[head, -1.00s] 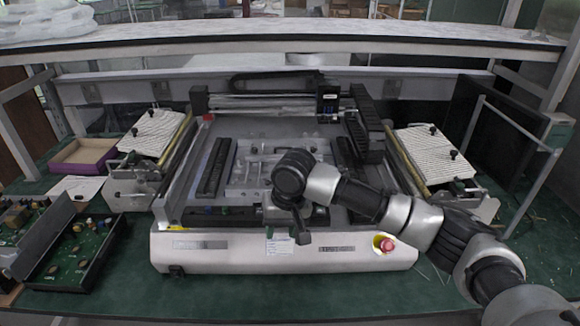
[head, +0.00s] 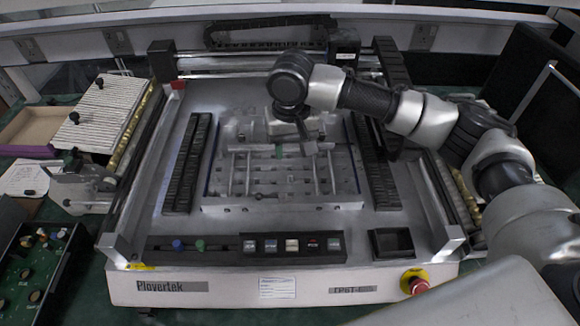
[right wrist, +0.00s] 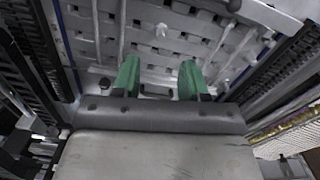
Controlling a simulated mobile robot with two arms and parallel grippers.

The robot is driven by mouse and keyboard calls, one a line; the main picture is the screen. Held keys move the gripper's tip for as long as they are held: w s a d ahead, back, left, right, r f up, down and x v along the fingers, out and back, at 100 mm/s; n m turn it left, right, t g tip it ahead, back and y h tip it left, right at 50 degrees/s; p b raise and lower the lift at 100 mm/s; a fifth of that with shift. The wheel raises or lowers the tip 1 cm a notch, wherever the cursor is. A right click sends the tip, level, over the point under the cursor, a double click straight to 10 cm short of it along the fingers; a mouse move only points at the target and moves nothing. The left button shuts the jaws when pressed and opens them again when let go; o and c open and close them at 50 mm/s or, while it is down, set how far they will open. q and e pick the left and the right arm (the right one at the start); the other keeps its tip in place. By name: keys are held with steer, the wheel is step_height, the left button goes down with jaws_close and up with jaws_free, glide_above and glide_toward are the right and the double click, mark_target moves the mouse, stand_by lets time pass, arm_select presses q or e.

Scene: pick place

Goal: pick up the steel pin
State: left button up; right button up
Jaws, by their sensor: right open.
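I cannot pick out the steel pin for sure. In the right wrist view a small pale stub (right wrist: 161,30) stands on the slotted metal plate, beyond my fingertips; I cannot tell whether it is the pin. My right gripper (right wrist: 159,78) is open, with two green fingers apart and nothing seen between them. In the head view the right gripper (head: 279,151) is over the back half of the metal plate (head: 222,180), partly hidden by its own wrist. My left gripper is not in view.
A small black tray (head: 391,242) and a red button (head: 419,287) are at front right. A green circuit board (head: 30,265) lies at left.

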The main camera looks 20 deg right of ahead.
mark_target(291, 174)
steer(key=f, duration=0.3)
steer(key=shift+s+f, duration=0.2)
steer(key=shift+f, duration=0.1)
steer(key=f, duration=0.2)
steer(key=w+f+p, duration=0.1)
steer(key=f, duration=0.1)
steer(key=shift+f, duration=0.75)
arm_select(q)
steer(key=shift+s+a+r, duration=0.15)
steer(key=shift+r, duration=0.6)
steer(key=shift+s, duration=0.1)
arm_select(e)
steer(key=shift+c, duration=0.2)
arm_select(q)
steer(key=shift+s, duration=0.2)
arm_select(e)
jaws_close()
